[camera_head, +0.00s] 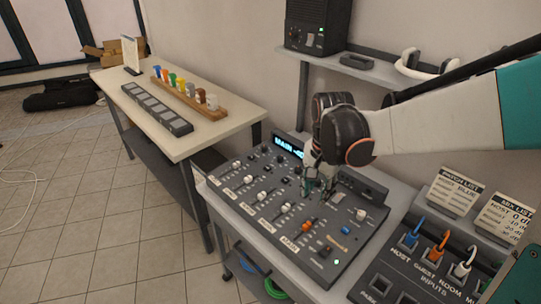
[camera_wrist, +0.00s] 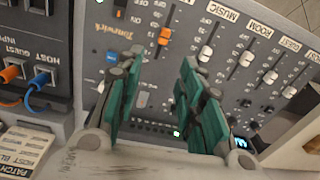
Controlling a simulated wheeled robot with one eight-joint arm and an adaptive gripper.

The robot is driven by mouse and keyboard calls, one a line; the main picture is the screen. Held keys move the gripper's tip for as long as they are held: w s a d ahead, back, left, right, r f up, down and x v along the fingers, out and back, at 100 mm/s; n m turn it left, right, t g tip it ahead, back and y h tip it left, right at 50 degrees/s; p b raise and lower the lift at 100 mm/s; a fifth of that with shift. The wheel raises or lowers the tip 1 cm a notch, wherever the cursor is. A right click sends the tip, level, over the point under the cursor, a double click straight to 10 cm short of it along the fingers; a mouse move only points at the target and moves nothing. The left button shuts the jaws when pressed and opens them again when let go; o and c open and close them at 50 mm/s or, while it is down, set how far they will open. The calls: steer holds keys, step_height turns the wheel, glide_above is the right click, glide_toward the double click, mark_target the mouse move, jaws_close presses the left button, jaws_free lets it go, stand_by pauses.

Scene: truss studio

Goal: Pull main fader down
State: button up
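The grey mixer console (camera_head: 232,200) stands on a light table and also fills much of the wrist view (camera_wrist: 225,85). Its orange fader cap (camera_head: 307,223), in the column beside the MUSIC column, shows in the wrist view (camera_wrist: 163,36) too. White fader caps sit in the other columns, one on MUSIC (camera_wrist: 207,52). My gripper (camera_head: 316,188) is above the console's upper middle. In the wrist view its green fingers (camera_wrist: 160,62) are spread apart with nothing between them; the orange cap lies just beyond their tips. A lit display (camera_head: 288,147) starts with "MAIN"; the rest is partly hidden.
A patch panel with coloured plugs (camera_head: 411,237) and two list cards (camera_head: 456,190) stand right of the console. A shelf behind holds a black speaker (camera_head: 318,24) and headphones (camera_head: 420,65). A second table (camera_head: 205,140) with coloured items stands at the left.

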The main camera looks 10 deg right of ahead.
mark_target(309, 223)
steer(key=shift+m+g, duration=0.3)
steer(key=shift+m, duration=0.1)
steer(key=f+b, duration=0.1)
steer(key=f, duration=0.4)
steer(key=w+f+b, duration=0.1)
steer(key=f+b, duration=0.1)
steer(key=f, duration=0.3)
steer(key=f+b, duration=0.1)
steer(key=f, duration=0.4)
steer(key=shift+w+a+b, duration=0.1)
steer(key=shift+w+b, duration=0.15)
steer(key=shift+b, duration=0.1)
jaws_close()
